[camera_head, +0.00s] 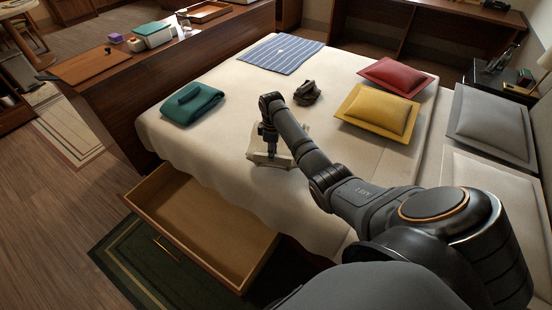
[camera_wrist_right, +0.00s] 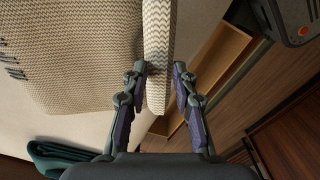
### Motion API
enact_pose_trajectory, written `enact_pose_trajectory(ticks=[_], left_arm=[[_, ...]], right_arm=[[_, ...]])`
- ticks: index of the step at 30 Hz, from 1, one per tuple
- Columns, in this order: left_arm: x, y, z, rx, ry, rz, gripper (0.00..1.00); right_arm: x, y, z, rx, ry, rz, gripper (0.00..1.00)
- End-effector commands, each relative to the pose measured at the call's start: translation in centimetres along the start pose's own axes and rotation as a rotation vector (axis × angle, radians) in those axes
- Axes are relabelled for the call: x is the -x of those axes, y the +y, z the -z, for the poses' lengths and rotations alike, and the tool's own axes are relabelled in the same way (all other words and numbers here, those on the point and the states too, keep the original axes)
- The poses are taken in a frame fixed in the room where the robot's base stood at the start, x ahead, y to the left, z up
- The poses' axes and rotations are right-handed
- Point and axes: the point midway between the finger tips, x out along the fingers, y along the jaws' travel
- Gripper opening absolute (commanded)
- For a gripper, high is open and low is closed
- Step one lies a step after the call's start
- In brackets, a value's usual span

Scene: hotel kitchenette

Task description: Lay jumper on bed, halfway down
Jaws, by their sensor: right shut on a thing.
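The jumper looks like the cream knitted piece (camera_head: 284,160) at the bed's near side in the head view, below my right gripper (camera_head: 268,146). In the right wrist view, my right gripper (camera_wrist_right: 160,82) is shut on a thick upright fold of the jumper (camera_wrist_right: 158,40). A broad part of the ribbed knit (camera_wrist_right: 85,65), with a few dark marks at its left, spreads beside the fold. The bed (camera_head: 225,150) has a cream cover. I cannot tell whether the jumper rests on it or hangs just above. My left gripper is not in view.
A folded green garment (camera_head: 192,103), a dark crumpled item (camera_head: 307,92) and a blue striped cloth (camera_head: 281,54) lie on the bed. Red (camera_head: 397,75) and yellow (camera_head: 380,112) cushions lie to the right. An open, empty-looking drawer (camera_head: 200,223) juts out below the near side.

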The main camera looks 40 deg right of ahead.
Motion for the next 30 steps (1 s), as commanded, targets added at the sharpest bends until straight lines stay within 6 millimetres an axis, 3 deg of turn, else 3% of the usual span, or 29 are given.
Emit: enact_pose_trajectory(ticks=[6,13,20,21,26,30], left_arm=[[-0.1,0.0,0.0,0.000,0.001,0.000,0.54],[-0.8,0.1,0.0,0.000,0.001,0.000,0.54],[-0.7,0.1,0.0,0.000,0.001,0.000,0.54],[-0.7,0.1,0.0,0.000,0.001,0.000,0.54],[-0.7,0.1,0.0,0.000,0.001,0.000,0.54],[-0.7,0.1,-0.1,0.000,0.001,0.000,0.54]], right_arm=[[-0.7,0.3,-0.5,0.000,0.000,-0.001,0.00],[-4.1,0.5,-1.0,0.001,0.001,0.000,0.00],[-4.4,0.5,-1.0,0.001,0.001,-0.001,0.00],[-4.5,0.4,-1.1,0.001,0.000,0.001,0.30],[-4.5,0.4,-1.1,0.001,-0.001,0.001,0.50],[-4.5,0.4,-1.1,0.001,0.000,0.001,0.50]])
